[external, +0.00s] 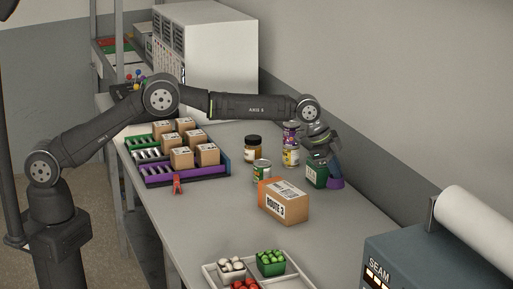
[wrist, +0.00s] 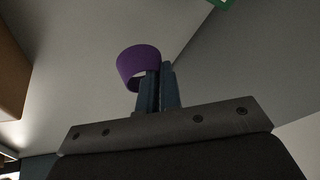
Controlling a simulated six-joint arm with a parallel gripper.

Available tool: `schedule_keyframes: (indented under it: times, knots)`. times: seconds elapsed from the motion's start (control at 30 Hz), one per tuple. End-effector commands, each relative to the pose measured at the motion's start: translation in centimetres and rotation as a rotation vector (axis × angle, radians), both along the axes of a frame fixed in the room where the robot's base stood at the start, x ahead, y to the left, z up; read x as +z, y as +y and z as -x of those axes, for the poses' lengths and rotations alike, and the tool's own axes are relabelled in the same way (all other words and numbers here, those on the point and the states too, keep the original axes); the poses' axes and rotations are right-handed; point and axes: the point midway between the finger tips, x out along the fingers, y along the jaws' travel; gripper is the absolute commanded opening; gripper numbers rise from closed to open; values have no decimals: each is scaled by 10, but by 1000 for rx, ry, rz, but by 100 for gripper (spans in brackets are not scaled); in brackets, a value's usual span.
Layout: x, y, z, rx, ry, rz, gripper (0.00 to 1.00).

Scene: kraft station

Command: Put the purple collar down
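The purple collar (external: 336,184) is a short open ring at the right side of the table, low by the tabletop. I cannot tell if it touches the table. My gripper (external: 333,172) points down there, with its fingers at the collar. In the wrist view the collar (wrist: 136,62) sits at the fingertips, mostly to their left. My gripper (wrist: 158,72) is shut on one side of the collar's wall, with the fingers close together.
A dark green box (external: 316,174) stands just left of the collar. Cans (external: 290,156), a brown jar (external: 254,146) and a cardboard ROUTE 3 box (external: 284,202) stand farther left. A wall runs close on the right. Bare tabletop (external: 345,222) lies in front of the collar.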

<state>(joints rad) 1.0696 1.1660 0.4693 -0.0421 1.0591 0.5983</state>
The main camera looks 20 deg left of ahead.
Motion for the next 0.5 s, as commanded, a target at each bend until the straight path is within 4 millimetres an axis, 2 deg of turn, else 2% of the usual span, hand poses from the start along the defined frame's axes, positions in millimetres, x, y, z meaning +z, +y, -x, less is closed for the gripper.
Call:
schedule_keyframes:
  times: [0.1,0.27,0.5]
  knots:
    - [-6,0,-11,1,0,1,0]
    - [-14,0,-13,0,1,-1,0]
    - [-46,0,-13,0,1,-1,0]
